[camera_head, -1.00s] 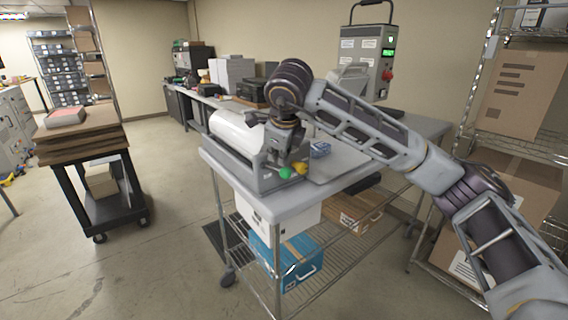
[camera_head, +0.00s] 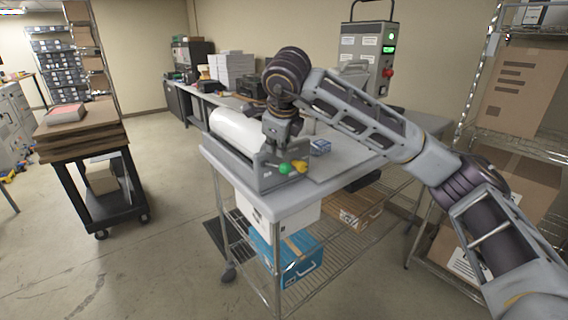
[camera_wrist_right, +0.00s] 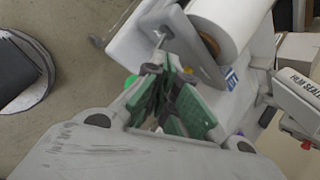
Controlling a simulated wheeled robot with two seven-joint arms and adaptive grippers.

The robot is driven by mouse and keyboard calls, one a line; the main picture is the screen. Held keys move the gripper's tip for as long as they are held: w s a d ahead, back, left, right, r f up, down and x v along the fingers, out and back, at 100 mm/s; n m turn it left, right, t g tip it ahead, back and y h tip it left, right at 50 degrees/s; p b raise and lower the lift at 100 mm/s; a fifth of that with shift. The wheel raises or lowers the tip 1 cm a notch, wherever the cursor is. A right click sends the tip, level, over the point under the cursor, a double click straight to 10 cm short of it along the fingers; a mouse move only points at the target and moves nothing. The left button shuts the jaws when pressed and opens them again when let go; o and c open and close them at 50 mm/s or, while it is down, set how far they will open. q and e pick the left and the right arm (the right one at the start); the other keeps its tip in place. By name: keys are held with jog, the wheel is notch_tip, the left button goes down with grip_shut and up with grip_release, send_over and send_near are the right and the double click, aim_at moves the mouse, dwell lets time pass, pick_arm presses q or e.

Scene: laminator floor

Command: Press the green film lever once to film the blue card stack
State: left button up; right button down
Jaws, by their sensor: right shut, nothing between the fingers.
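The green film lever's round knob (camera_head: 285,168) is at the front of the laminator (camera_head: 236,148), beside a yellow knob (camera_head: 300,167). My right gripper (camera_head: 275,148) points down just above and behind the green knob. I cannot tell whether it touches the lever. In the wrist view its fingers (camera_wrist_right: 168,103) are shut and empty, with the green knob (camera_wrist_right: 131,82) partly hidden beside them. The blue card stack (camera_head: 320,146) lies on the table right of the laminator; a blue and white bit of it shows in the wrist view (camera_wrist_right: 231,78). My left gripper is out of view.
The laminator carries a large white film roll (camera_head: 238,128) on a grey wheeled table (camera_head: 330,182). A control box (camera_head: 364,55) with a green light and red button stands behind. A wire rack (camera_head: 500,140) with cartons is at the right.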

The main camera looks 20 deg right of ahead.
jog(key=shift+r, duration=0.1)
jog(key=r+p, duration=0.2)
jog(key=r, duration=0.1)
jog(key=w+r+p, duration=0.1)
jog(key=shift+w+a+r, duration=0.1)
jog(key=shift+a+r, duration=0.15)
jog(key=shift+r, duration=0.1)
dwell(0.9)
